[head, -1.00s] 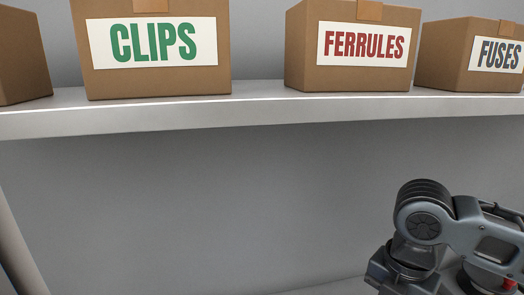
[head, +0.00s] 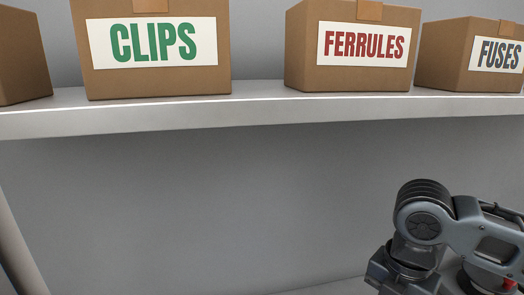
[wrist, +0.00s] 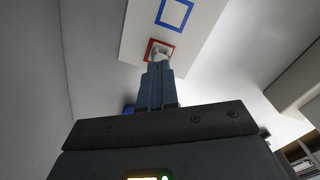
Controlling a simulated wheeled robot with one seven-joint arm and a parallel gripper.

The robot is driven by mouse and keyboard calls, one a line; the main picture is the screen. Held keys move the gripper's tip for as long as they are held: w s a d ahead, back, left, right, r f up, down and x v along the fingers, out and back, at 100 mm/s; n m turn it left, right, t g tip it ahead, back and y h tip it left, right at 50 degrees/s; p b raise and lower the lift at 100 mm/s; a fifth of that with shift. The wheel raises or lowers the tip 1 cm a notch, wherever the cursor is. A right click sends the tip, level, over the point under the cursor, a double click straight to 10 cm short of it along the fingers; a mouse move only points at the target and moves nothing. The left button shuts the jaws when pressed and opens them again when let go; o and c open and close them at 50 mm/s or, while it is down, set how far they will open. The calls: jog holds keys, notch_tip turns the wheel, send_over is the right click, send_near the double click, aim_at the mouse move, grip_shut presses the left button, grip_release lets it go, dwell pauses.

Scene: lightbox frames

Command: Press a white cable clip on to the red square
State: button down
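In the wrist view, a white board carries a red square outline (wrist: 149,47) and, beyond it, a blue square outline (wrist: 174,15). My gripper (wrist: 158,65) has its two fingers close together and points at the red square. A small whitish piece, looking like the cable clip (wrist: 159,54), shows at the fingertips, inside the red outline as seen from here. The fingers appear shut on it. Whether it touches the board I cannot tell. In the head view my arm is at the lower right, and the board, clip and fingertips are not visible.
A grey shelf (head: 260,112) holds boxes labelled CLIPS (head: 150,82), FERRULES (head: 350,78) and FUSES (head: 445,70). Another box (head: 22,55) is cut off at the left. A small blue thing (wrist: 128,108) shows beside my fingers. The space below the shelf looks clear.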

jog(key=shift+f+b, duration=0.5)
jog(key=shift+f, duration=0.4)
dwell(0.5)
jog(key=shift+s+f, duration=0.1)
jog(key=shift+f, duration=0.1)
dwell(2.1)
jog(key=shift+r+p, duration=2.95)
jog(key=shift+r, duration=0.8)
jog(key=shift+f, duration=0.1)
